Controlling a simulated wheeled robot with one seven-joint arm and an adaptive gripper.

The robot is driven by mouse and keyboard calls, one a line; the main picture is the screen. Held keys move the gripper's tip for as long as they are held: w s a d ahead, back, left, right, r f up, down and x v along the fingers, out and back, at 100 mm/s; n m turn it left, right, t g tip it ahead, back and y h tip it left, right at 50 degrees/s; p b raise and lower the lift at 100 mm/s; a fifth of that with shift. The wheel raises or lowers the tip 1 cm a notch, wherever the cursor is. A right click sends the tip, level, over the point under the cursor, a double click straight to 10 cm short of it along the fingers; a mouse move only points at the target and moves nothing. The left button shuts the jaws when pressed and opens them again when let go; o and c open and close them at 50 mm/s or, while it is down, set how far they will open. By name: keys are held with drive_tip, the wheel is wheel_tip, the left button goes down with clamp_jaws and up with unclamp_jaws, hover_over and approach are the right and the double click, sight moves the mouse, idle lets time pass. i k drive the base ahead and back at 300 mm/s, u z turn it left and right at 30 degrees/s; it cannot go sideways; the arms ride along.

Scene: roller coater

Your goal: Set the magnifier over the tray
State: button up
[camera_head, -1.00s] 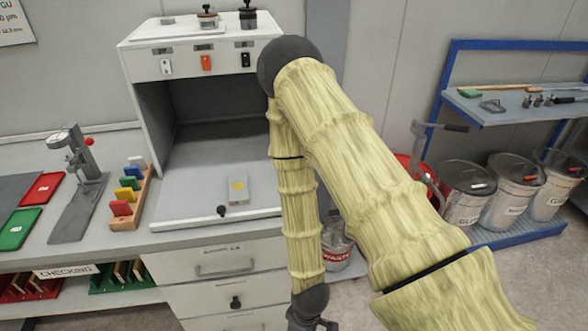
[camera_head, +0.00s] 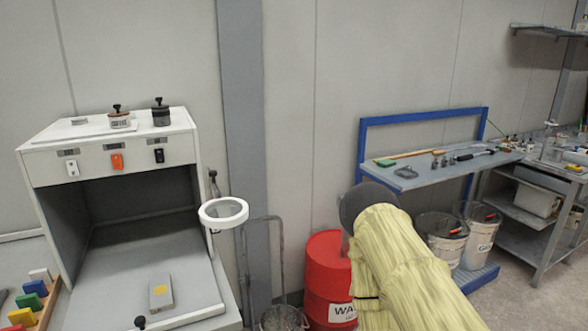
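A white ring-shaped magnifier (camera_head: 223,212) stands out beside the right front edge of the open white cabinet, with dark joints behind it. Its ring is near level, and I see no tray directly beneath it. Which tray the task means is unclear; a pale flat panel with a raised front edge (camera_head: 192,318) forms the cabinet floor. A grey block with a yellow label (camera_head: 161,293) lies on that panel. My arm shows at the lower right, apart from the magnifier in the picture. My gripper is out of frame.
Pots (camera_head: 161,112) sit on the cabinet top. Coloured blocks (camera_head: 36,287) stand at left.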

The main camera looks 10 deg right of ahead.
sight(208, 222)
drive_tip(key=z, duration=0.95)
drive_tip(key=k, duration=0.95)
drive_tip(key=u, duration=0.85)
drive_tip(key=i, duration=0.5)
